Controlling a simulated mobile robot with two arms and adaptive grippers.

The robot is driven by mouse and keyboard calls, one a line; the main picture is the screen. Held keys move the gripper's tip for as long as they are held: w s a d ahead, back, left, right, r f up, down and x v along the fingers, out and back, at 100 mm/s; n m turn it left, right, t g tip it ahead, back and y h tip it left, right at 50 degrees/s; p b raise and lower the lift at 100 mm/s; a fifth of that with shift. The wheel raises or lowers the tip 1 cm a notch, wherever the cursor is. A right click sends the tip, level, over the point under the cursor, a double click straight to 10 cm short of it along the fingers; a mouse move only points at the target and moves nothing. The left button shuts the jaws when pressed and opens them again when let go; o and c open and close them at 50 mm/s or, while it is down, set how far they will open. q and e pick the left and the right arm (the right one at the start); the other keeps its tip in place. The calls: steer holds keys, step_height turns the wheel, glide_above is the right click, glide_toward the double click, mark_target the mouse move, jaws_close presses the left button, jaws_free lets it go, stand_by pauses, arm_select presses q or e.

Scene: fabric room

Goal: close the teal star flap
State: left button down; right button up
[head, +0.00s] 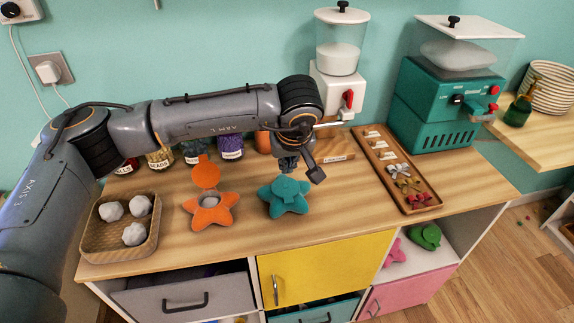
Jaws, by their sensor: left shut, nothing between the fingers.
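The teal star (284,208) sits on the wooden counter, right of the orange star. Its round teal flap (287,187) looks folded down over the star's middle, but the gripper is close above and I cannot tell if it lies fully flat. My left gripper (298,166) is shut and empty, just above and behind the teal star. Whether it touches the flap cannot be told. My right gripper is not in view.
An orange star (211,213) with its flap raised stands to the left. A woven tray (92,240) holds white lumps. A long wooden tray (419,205) with small pieces lies to the right. Jars and dispensers line the back. The counter front is clear.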

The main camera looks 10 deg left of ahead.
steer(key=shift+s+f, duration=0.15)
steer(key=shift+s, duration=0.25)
